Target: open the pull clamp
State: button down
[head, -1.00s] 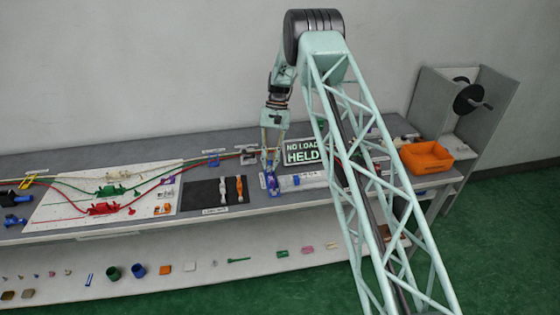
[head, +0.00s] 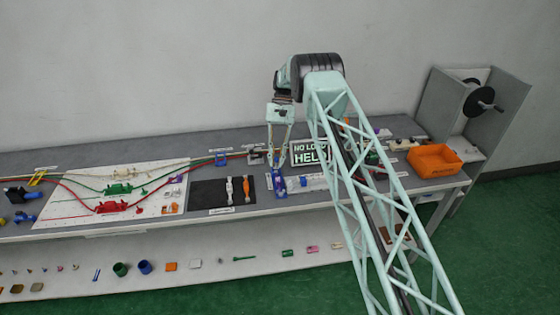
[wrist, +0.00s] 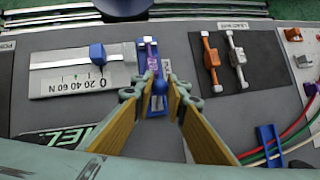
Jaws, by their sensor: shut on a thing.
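The pull clamp (head: 278,187) is a small blue fixture at the bench's front, left of a pale scale plate (head: 306,183). In the wrist view the clamp (wrist: 148,52) shows a purple strip along a blue body, with a blue rounded handle (wrist: 160,86) between my fingers. My gripper (head: 277,169) comes down from above onto the clamp. In the wrist view my gripper (wrist: 159,92) is shut on the handle, and its yellow-padded fingers partly hide the clamp. The scale plate (wrist: 82,72) carries a blue knob and reads 0 to 60 N.
A lit sign (head: 310,153) reading NO LOAD HELD stands just behind. A black mat (head: 208,194) with a white and an orange lever lies to the left. An orange bin (head: 434,160) is at the right. My lattice arm covers part of the bench's right side.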

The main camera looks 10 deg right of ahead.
jog(key=shift+w+r+g, duration=0.1)
jog(key=shift+w+g, duration=0.2)
jog(key=shift+g, duration=0.1)
dwell(0.4)
jog(key=c, duration=2.6)
grip_release()
jog(key=shift+r, duration=0.2)
jog(key=shift+r, duration=4.85)
